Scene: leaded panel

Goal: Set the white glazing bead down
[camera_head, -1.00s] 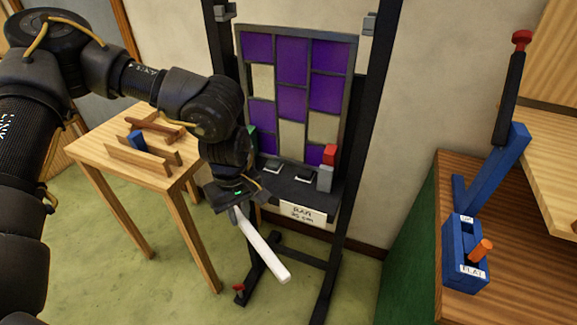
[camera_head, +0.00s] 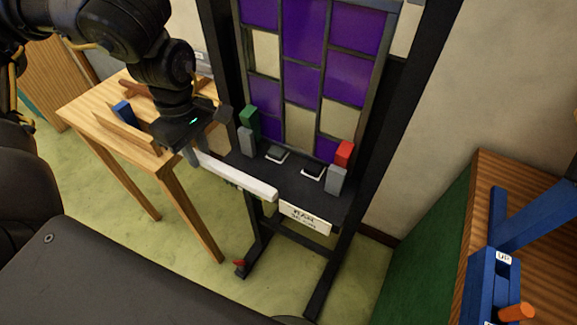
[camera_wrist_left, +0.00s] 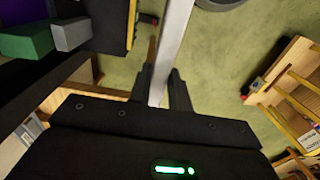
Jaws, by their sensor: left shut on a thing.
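The white glazing bead (camera_head: 238,177) is a long pale bar. My left gripper (camera_head: 191,152) is shut on it near its left end. In the head view the bead is nearly level and runs right, in front of the black ledge of the panel stand, tilting slightly down to the right. In the left wrist view the bead (camera_wrist_left: 172,45) stands between the two dark fingers (camera_wrist_left: 164,92), with the green floor behind it. It looks held in the air; whether it touches the ledge I cannot tell. My right gripper is not in view.
The stand's ledge (camera_head: 290,186) carries green (camera_head: 248,117) and red (camera_head: 344,152) blocks, grey blocks and two dark pads below the purple and cream panel (camera_head: 303,65). A wooden table (camera_head: 95,105) with slats and a blue block stands left. A blue fixture (camera_head: 490,285) is at right.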

